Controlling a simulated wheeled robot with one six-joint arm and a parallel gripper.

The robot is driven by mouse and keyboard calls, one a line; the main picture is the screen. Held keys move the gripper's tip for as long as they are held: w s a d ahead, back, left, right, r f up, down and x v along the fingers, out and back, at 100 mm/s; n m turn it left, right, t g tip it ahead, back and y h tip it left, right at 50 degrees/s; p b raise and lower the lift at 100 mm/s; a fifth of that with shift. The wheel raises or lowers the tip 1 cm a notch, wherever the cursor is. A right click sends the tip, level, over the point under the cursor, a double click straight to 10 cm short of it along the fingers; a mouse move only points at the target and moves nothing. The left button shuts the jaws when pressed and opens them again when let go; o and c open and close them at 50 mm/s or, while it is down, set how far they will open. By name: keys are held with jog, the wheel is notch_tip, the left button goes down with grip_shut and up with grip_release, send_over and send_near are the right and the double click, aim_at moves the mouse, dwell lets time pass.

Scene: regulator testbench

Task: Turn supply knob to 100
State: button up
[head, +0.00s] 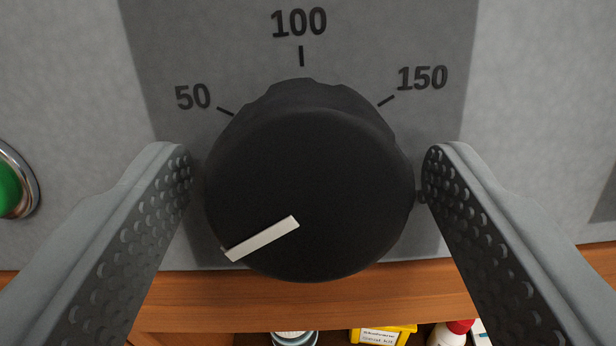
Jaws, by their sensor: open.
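The supply knob (310,170) is a large black round knob on a grey panel in the middle of the head view. Its white pointer mark (262,238) points to the lower left, below the 50 mark. The panel's scale shows 50 (193,97) at upper left, 100 (299,23) at the top and 150 (422,78) at upper right, each with a short black tick. My gripper (307,185) is open, with one finger on each side of the knob. A narrow gap shows at the left finger; the right finger is very close, and I cannot tell whether it touches.
A green button (10,188) with a metal ring sits at the left edge of the panel. A wooden ledge (300,300) runs below the panel. Under it are a yellow box (380,336), a bottle with a red cap (460,327) and other partly hidden items.

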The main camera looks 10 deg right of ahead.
jog(key=shift+c, duration=0.5)
jog(key=c, duration=0.9)
